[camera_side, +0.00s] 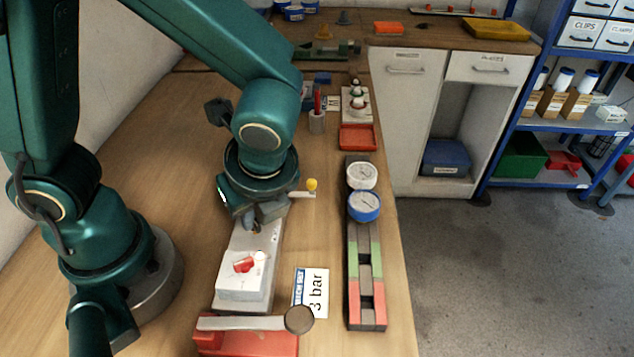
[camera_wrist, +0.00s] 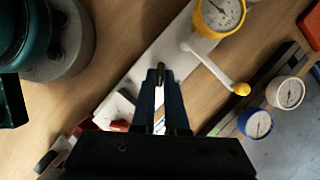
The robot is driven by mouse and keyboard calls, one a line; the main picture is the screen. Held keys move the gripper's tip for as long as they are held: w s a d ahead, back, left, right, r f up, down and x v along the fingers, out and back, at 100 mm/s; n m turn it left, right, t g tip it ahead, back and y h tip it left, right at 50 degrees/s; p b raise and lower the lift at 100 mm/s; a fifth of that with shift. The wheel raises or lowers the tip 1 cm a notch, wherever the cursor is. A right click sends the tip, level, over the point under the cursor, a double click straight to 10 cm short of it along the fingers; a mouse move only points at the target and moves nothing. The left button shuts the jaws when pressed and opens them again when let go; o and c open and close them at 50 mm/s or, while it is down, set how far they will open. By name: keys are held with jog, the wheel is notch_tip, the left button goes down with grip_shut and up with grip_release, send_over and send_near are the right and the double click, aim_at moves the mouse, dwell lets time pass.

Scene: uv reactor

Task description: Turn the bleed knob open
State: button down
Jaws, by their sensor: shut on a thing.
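A long pale reactor body (camera_side: 255,245) lies on the bench, and it also runs diagonally through the wrist view (camera_wrist: 128,85). My gripper (camera_side: 256,222) points down over its far part. In the wrist view my gripper's fingers (camera_wrist: 160,78) are close together on a small dark knob (camera_wrist: 160,71), which I take to be the bleed knob. The fingers hide most of it, so its turn angle cannot be told. A crank with a yellow grip (camera_side: 312,185) sticks out beside the gripper; its arm shows in the wrist view (camera_wrist: 212,66). A yellow-rimmed gauge (camera_wrist: 220,14) sits beyond the knob.
A red switch (camera_side: 244,264) is on the body's near end. A red block with a grey lever (camera_side: 258,323) lies in front. A "3 bar" card (camera_side: 314,292) lies to the right. A dark rail (camera_side: 352,300) carries white (camera_side: 362,175) and blue (camera_side: 364,205) gauges.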

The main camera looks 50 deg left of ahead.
jog(key=n, duration=0.2)
jog(key=n+g, duration=0.1)
jog(key=n, duration=0.1)
jog(key=n+g, duration=0.1)
jog(key=shift+w+n, duration=0.3)
jog(key=shift+n, duration=0.1)
jog(key=n+g, duration=0.1)
jog(key=n, duration=0.1)
jog(key=n+h, duration=0.1)
jog(key=n, duration=0.1)
jog(key=shift+w+a+n+g, duration=0.15)
jog(key=shift+n+g, duration=0.15)
jog(key=shift+g, duration=0.1)
jog(key=c, duration=0.9)
grip_release()
jog(key=shift+c, duration=0.2)
jog(key=shift+v, duration=2.6)
